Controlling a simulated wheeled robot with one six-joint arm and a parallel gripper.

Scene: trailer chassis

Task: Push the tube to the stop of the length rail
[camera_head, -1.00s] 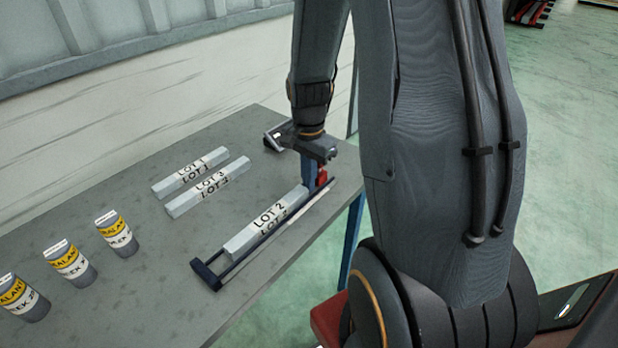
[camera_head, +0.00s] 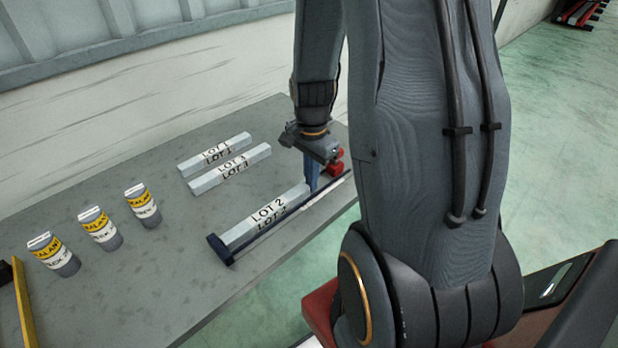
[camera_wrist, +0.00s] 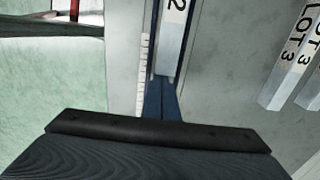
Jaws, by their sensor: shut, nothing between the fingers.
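The square grey tube marked LOT 2 (camera_head: 264,217) lies along the dark length rail (camera_head: 292,222) on the workbench. Its left end is at the rail's dark stop block (camera_head: 220,249), with little or no gap visible; I cannot tell whether they touch. My gripper (camera_head: 312,182) is shut and empty, its blue fingers pointing down at the tube's right end. In the wrist view, the blue fingers (camera_wrist: 161,98) are at the near end of the tube (camera_wrist: 172,42); contact there is unclear.
Three sealant cartridges (camera_head: 100,229) stand to the left. A red part (camera_head: 336,160) shows beside my gripper. A yellow-edged item (camera_head: 22,305) is at far left.

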